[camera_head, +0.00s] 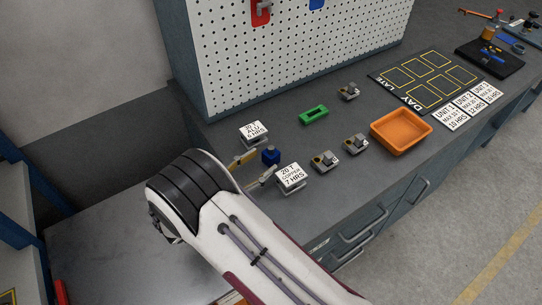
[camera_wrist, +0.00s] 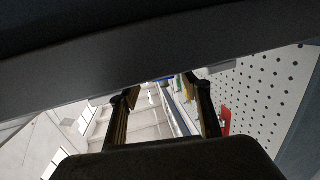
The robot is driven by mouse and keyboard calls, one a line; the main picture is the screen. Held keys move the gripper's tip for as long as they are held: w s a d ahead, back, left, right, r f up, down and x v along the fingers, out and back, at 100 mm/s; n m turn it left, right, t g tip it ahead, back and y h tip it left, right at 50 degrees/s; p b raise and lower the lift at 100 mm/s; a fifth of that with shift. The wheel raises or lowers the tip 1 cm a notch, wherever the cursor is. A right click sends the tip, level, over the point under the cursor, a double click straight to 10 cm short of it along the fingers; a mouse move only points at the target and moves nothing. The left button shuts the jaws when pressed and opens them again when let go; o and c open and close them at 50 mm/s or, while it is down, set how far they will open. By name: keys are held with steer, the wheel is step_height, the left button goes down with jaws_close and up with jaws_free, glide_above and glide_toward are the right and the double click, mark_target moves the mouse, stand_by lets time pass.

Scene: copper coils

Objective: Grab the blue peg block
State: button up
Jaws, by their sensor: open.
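The blue peg block (camera_head: 270,155) stands on the grey bench in the head view, between two labelled stands. My gripper (camera_head: 264,161) is open, with one finger to the left of the block and the other just in front of it. The fingertips are close to the block; I cannot tell whether they touch it. In the wrist view, my gripper's two fingers (camera_wrist: 160,95) are apart, and I cannot make out the block there.
Label stands (camera_head: 253,134) and (camera_head: 291,177) stand close on both sides. Small metal fixtures (camera_head: 325,161), a green tray (camera_head: 313,114) and an orange bin (camera_head: 401,131) lie to the right. A pegboard (camera_head: 290,50) rises behind.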

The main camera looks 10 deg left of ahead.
mark_target(266, 157)
steer(key=shift+x, duration=2.6)
steer(key=shift+w+a+r, duration=0.1)
steer(key=shift+a+r, duration=0.05)
steer(key=shift+r, duration=0.05)
steer(key=c, duration=1.4)
